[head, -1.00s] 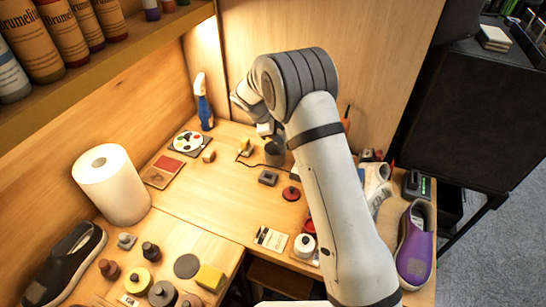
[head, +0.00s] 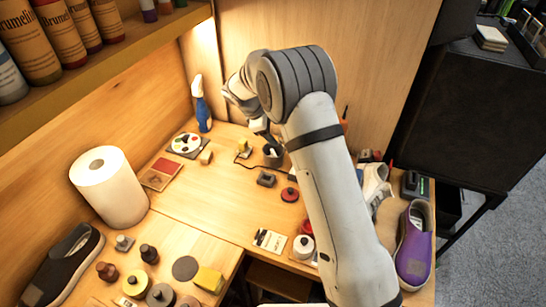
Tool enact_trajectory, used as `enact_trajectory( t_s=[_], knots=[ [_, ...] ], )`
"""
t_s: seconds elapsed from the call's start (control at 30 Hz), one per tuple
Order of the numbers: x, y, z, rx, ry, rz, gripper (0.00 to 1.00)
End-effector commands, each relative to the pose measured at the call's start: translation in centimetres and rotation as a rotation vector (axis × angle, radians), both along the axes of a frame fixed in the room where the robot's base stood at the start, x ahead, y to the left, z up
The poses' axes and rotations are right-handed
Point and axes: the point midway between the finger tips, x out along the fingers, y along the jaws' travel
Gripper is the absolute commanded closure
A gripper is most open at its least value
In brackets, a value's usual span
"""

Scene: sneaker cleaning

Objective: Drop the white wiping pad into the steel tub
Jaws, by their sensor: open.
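The steel tub (head: 274,161) is a small dark grey cup near the back of the bench, left of my arm. A small white thing, which looks like the wiping pad (head: 271,150), shows inside its mouth. My gripper (head: 264,131) is just above the tub, apart from it. Its jaws are open and look empty. They are small in this view and partly hidden by my arm.
A blue spray bottle (head: 202,105) and a paper roll (head: 108,188) stand to the left. A yellow block (head: 243,147) and a dark block (head: 266,179) lie near the tub. White (head: 375,185) and purple (head: 414,243) shoes are at right.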

Motion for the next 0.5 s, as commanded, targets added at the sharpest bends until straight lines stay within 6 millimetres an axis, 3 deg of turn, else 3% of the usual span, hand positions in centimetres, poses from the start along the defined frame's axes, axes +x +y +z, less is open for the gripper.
enact_trajectory(
  t_s=[0.23, 0.5],
  knots=[
    [-0.6, 1.8, 3.3, 0.001, -0.001, 0.000, 0.34],
    [-0.9, 2.2, 4.1, -0.001, 0.001, 0.000, 0.34]
  ],
)
